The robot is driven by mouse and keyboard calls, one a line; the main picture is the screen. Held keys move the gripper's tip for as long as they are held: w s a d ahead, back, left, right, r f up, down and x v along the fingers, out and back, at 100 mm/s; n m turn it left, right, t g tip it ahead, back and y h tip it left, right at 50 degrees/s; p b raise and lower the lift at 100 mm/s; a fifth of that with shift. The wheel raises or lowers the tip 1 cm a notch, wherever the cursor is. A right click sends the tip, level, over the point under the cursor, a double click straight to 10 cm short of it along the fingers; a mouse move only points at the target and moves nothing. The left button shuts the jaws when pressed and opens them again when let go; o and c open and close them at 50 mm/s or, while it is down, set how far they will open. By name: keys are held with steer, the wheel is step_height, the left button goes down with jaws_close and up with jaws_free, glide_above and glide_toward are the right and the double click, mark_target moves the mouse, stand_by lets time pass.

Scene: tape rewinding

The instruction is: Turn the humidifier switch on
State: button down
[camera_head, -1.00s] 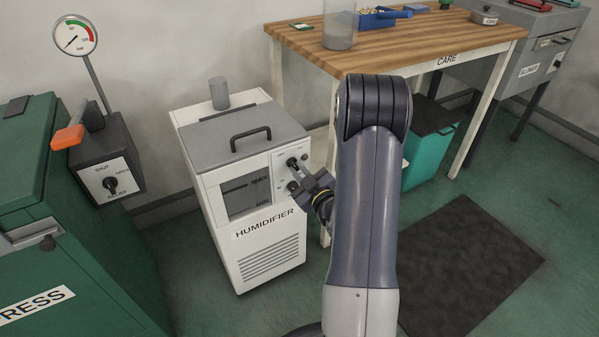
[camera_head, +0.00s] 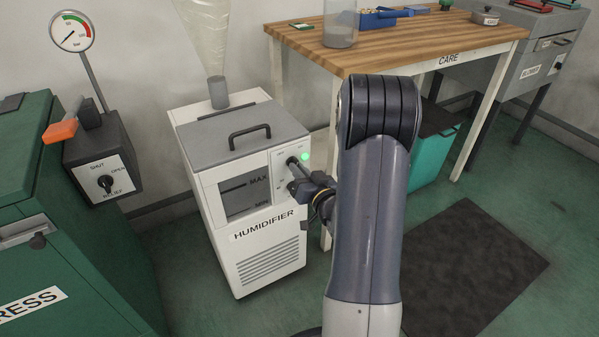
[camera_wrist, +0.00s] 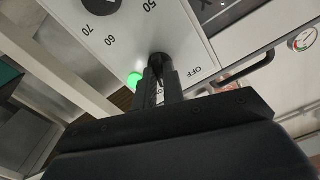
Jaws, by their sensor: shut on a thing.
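The white humidifier (camera_head: 268,250) stands in the middle of the head view with a grey lid. Its switch (camera_head: 292,161) is a small dark knob at the top of the control panel, also in the wrist view (camera_wrist: 160,60), mostly hidden by the fingers. A green lamp (camera_head: 304,155) beside it is lit, and it glows in the wrist view too (camera_wrist: 134,79). My gripper (camera_head: 298,169) is at the panel, shut on the switch knob. "OFF" is printed near the knob in the wrist view. Pale mist (camera_head: 205,35) rises from the spout (camera_head: 217,92).
A numbered dial (camera_wrist: 95,5) sits close to the switch on the same panel. A wooden table (camera_head: 420,40) stands behind my arm, with a teal bin (camera_head: 430,160) under it. The green press (camera_head: 60,250) is at the left. Floor is free in front of the humidifier.

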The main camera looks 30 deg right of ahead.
steer(key=shift+m, duration=1.1)
steer(key=c, duration=1.5)
jaws_free()
steer(key=s, duration=1)
steer(key=shift+s+d+p, duration=0.2)
steer(key=shift+s+p, duration=0.2)
steer(key=shift+p, duration=0.05)
